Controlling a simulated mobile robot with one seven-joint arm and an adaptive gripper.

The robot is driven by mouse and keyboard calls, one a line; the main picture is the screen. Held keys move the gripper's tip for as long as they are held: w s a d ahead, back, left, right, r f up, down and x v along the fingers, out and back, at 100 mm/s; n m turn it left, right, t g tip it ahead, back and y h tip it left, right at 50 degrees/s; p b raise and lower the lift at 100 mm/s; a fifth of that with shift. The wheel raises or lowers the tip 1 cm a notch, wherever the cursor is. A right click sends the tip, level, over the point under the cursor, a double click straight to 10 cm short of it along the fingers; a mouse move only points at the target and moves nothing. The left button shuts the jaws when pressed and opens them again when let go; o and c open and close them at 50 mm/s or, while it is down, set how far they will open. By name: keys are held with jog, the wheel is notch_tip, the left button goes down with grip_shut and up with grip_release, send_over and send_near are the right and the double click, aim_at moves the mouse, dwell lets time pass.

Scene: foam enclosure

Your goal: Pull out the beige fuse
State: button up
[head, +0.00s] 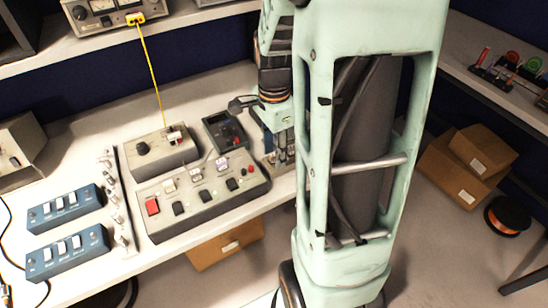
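A grey control box (205,205) with a red square button, several black switches and small pale parts along its back edge lies on the white bench. A small beige-white block (169,186) stands on its left part, and similar pale pieces sit further right. I cannot tell for certain which of them is the beige fuse. My gripper (284,158) points down at the bench just right of the control box. It is small and partly covered by my arm, so its fingers and anything between them do not show clearly.
A grey box (160,150) with a knob and a yellow cable (150,65) stands behind the control box. A dark meter (224,131) stands beside it. Two blue switch boxes (66,208) are at left. Cardboard boxes (470,165) lie on the floor at right.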

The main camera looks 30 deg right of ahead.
aim_at(274, 154)
dwell(0.5)
grip_shut()
dwell(0.3)
jog(key=shift+r+p, duration=2.6)
jog(key=shift+r, duration=0.4)
